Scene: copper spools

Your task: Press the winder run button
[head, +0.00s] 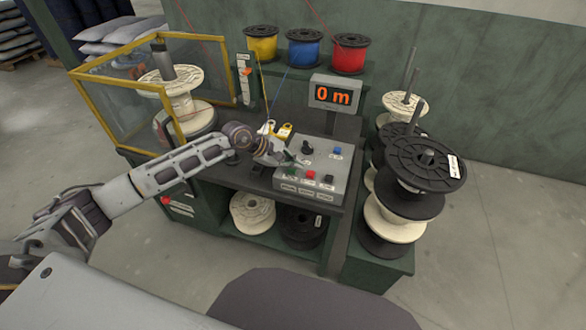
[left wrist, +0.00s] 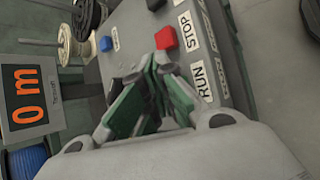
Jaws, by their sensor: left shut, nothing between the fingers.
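The grey control box (head: 325,188) stands on the winder bench. My left gripper (head: 290,160) reaches in from the left over its left part, shut and empty. In the left wrist view the closed green-padded fingers (left wrist: 163,68) point at the area beside the RUN label (left wrist: 201,81). The run button itself is hidden there behind the fingertips. Whether the fingertips touch it, I cannot tell. The red stop button (head: 311,175) is just right of the fingers; it also shows in the left wrist view (left wrist: 166,38) by the STOP label. My right gripper is not in view.
A blue button (head: 337,150) and a black knob (head: 308,148) sit farther back on the box. The display (head: 333,95) reads 0 m. A yellow-framed guard (head: 128,85) surrounds a spool at left. Stacked spools (head: 425,165) stand close at right.

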